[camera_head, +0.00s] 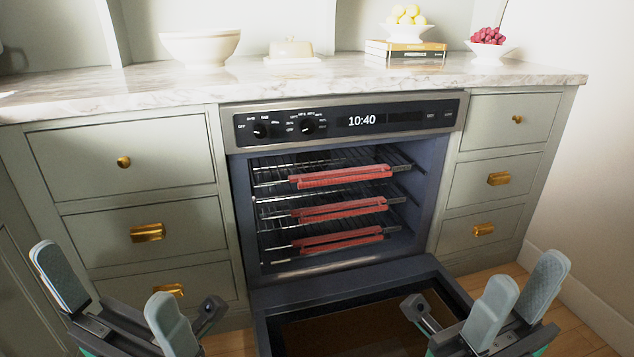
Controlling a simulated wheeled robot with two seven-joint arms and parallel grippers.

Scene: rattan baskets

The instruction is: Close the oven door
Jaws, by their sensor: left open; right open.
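The built-in oven (335,185) stands in the middle of the cabinets, with its cavity exposed and several wire racks with red strips on their front edges (343,209). The oven door (355,286) is hinged at the bottom and hangs open, lowered toward me. Its lower part runs out of the frame. My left gripper (115,297) is open and empty, left of the door and in front of the left drawers. My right gripper (520,300) is open and empty, by the door's right side. Neither visibly grips the door.
Drawers with brass handles (147,232) flank the oven on both sides. A marble counter (330,90) above holds a white bowl (200,46), a butter dish (292,50), books (405,49) and fruit bowls. A white wall (590,170) closes off the right.

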